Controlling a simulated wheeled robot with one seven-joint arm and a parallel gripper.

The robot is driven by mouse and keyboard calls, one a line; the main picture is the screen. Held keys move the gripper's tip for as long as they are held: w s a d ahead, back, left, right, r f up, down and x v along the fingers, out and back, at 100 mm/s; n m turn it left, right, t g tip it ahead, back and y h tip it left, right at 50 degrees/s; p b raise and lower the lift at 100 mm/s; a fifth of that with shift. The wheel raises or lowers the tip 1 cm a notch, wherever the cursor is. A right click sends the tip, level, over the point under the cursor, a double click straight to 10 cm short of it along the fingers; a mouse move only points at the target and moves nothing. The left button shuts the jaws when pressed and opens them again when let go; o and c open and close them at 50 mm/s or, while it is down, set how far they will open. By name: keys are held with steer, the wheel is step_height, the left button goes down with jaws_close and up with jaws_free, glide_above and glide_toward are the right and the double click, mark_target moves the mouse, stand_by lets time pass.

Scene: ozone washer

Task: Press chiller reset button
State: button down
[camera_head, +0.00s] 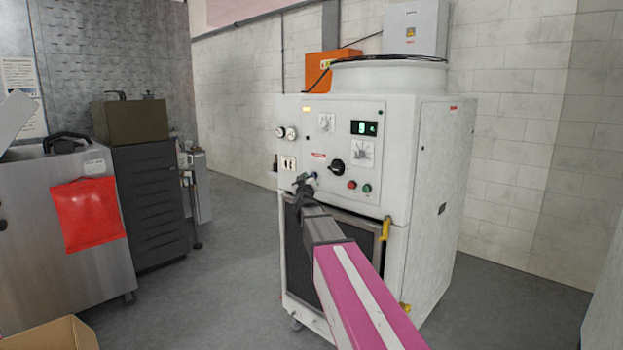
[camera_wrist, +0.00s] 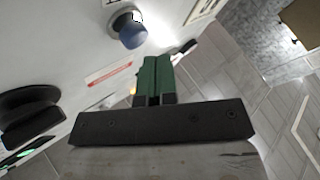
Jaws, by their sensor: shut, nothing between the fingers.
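The chiller (camera_head: 430,165) is a white cabinet with a control panel on its front. A blue button (camera_wrist: 132,32) in a metal collar shows at the top of the wrist view; in the head view it is small and partly hidden behind my gripper. I cannot read a reset label on it. My gripper (camera_head: 302,182) is in front of the panel's lower left. Its green fingers (camera_wrist: 157,62) are together and empty, with their tips close beside the blue button and seemingly apart from it.
A black rotary knob (camera_head: 336,167), a red button (camera_head: 352,185) and a green button (camera_head: 367,188) are right of my gripper. A yellow handle (camera_head: 385,228) sticks out below the panel. A steel cabinet (camera_head: 35,215) stands left. Grey floor (camera_head: 235,225) is clear between.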

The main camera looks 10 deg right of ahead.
steer(key=shift+w+d, duration=0.1)
steer(key=shift+w+d, duration=0.15)
steer(key=shift+d, duration=0.1)
steer(key=shift+w+d, duration=0.25)
steer(key=shift+d, duration=0.05)
stand_by(0.9)
stand_by(0.4)
steer(key=shift+s+a, duration=0.5)
steer(key=shift+a, duration=0.2)
steer(key=shift+s+a, duration=0.75)
steer(key=shift+a, duration=0.25)
steer(key=shift+s+a, duration=0.75)
steer(key=shift+a, duration=0.25)
